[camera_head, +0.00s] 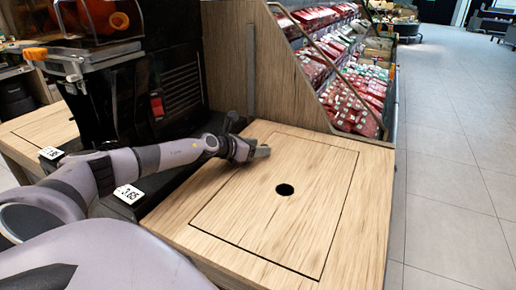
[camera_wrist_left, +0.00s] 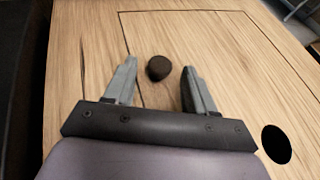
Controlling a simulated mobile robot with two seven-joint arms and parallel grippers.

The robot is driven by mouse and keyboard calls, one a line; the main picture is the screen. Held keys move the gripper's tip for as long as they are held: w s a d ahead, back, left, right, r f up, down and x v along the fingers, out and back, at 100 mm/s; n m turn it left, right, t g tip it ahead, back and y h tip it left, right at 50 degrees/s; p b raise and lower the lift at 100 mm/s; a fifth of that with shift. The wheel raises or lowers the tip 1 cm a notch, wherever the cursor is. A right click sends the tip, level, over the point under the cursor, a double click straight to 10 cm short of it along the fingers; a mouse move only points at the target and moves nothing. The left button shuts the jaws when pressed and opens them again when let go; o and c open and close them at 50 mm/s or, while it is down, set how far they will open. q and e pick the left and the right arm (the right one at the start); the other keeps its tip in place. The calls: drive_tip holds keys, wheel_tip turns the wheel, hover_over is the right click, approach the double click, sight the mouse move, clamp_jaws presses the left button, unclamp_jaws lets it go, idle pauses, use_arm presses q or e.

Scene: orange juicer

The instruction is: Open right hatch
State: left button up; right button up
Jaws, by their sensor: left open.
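The right hatch (camera_head: 310,185) is a rectangular wooden panel lying flat, with thin dark seams and a round dark hole (camera_head: 284,189) near its middle. It appears shut. My left gripper (camera_head: 262,152) is low over the hatch's far-left part, beyond the hole. In the left wrist view its fingers (camera_wrist_left: 159,66) are apart. A small dark brown round thing (camera_wrist_left: 158,68) shows between the fingertips; I cannot tell whether it is gripped or what it is. The hole (camera_wrist_left: 275,144) shows at the lower right there. My right gripper is not in view.
A black juicer machine (camera_head: 150,90) stands at the left. A wooden side panel (camera_head: 245,60) rises behind the counter, beside a shelf of packaged red goods (camera_head: 350,95). Open tiled floor (camera_head: 450,160) lies to the right.

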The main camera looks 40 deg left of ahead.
use_arm(q)
drive_tip(key=shift+w+f, duration=0.1)
drive_tip(key=shift+w, duration=0.25)
clamp_jaws()
